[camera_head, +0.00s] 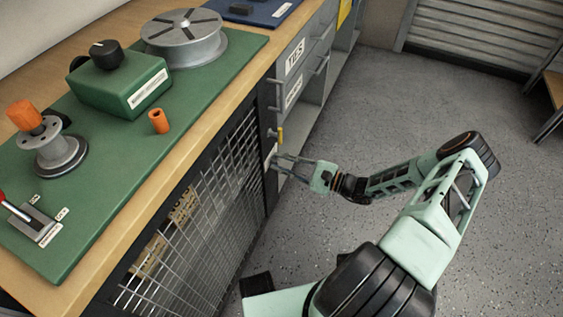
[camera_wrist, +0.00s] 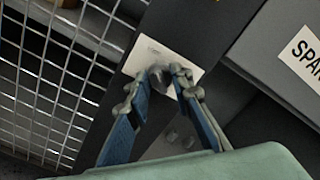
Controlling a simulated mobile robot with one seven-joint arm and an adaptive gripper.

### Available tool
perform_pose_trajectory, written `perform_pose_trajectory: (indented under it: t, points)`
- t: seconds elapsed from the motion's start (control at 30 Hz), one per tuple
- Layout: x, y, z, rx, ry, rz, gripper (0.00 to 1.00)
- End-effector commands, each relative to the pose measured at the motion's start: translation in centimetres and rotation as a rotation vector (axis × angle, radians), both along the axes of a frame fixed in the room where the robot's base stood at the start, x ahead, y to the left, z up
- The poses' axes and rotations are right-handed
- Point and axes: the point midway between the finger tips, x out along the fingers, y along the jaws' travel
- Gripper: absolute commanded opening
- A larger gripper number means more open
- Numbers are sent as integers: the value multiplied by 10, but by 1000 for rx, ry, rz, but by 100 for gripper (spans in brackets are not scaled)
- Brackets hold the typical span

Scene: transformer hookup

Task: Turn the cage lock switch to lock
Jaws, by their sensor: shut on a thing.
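The cage lock switch (camera_wrist: 160,78) is a small grey knob on a white plate (camera_wrist: 145,52), mounted on the dark post beside the wire mesh cage (camera_wrist: 45,75). My gripper (camera_wrist: 169,76) is shut on the switch, its fingertips hiding much of the knob, so I cannot tell its turned position. Writing on the plate is too small to read. In the head view my gripper (camera_head: 280,163) reaches from the right to the post at the cage's right end. The mesh cage (camera_head: 205,215) sits under the bench.
A small yellow part (camera_head: 281,136) sticks out just above my gripper. Grey drawers with handles (camera_head: 295,92) are right of the post. On the bench lie a green mat (camera_head: 95,165), a green box (camera_head: 120,85) and a grey spool (camera_head: 185,40). Grey floor (camera_head: 400,90) is open to the right.

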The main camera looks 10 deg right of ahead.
Motion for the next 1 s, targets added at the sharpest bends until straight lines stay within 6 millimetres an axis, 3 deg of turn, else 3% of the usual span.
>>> perform_pose_trajectory:
  t: [0.03,0.07,0.2,0.57,1.0]
  points:
    - [0,0,0,-1,1,0,0]
    - [0,0,0,-1,1,0,21]
    - [0,0,0,-1,1,0,37]
    - [-2,-4,0,-1,1,-1,37]
    - [-50,-72,0,-3,0,-4,37]
